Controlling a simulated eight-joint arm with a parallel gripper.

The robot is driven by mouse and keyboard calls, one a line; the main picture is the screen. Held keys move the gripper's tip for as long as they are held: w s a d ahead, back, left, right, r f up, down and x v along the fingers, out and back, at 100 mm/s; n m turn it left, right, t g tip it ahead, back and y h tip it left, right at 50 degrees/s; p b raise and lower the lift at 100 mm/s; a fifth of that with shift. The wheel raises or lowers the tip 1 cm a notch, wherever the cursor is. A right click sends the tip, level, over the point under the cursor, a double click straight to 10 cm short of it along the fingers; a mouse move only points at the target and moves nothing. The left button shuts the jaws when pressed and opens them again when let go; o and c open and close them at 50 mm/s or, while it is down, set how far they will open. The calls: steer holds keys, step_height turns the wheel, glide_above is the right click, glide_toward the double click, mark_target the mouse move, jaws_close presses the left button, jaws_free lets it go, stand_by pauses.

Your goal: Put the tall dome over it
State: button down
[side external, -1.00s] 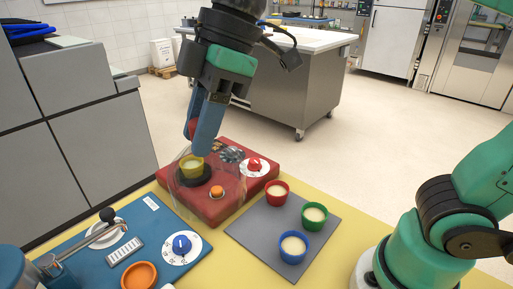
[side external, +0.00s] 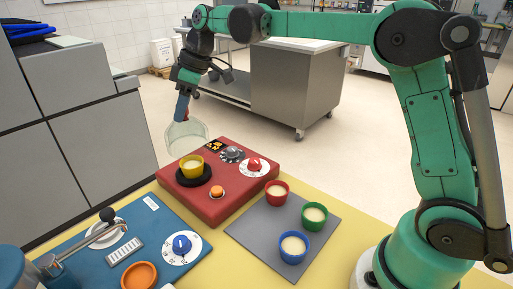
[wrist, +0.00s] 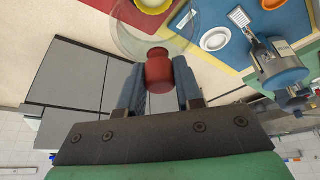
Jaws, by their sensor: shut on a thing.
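The clear dome (side external: 187,137) has a red knob, which shows in the wrist view (wrist: 158,70). My gripper (side external: 183,112) is shut on that knob, one finger on each side, and it also shows in the wrist view (wrist: 159,85). The dome hangs in the air behind and left of the red station (side external: 225,195), apart from it. A yellow cup (side external: 191,166) with pale filling stands uncovered on the black round pad (side external: 193,177) of the red station.
A grey mat (side external: 275,235) holds red, green and blue cups. The blue station (side external: 150,235) with a lever, dial and orange bowl (side external: 139,276) is at front left. Grey cabinets (side external: 75,130) stand left of the dome. Open floor lies behind.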

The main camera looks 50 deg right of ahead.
mark_target(187, 134)
steer(key=shift+f, duration=3.05)
steer(key=shift+f, duration=0.2)
jaws_free()
steer(key=shift+r, duration=0.1)
steer(key=shift+r, duration=3.45)
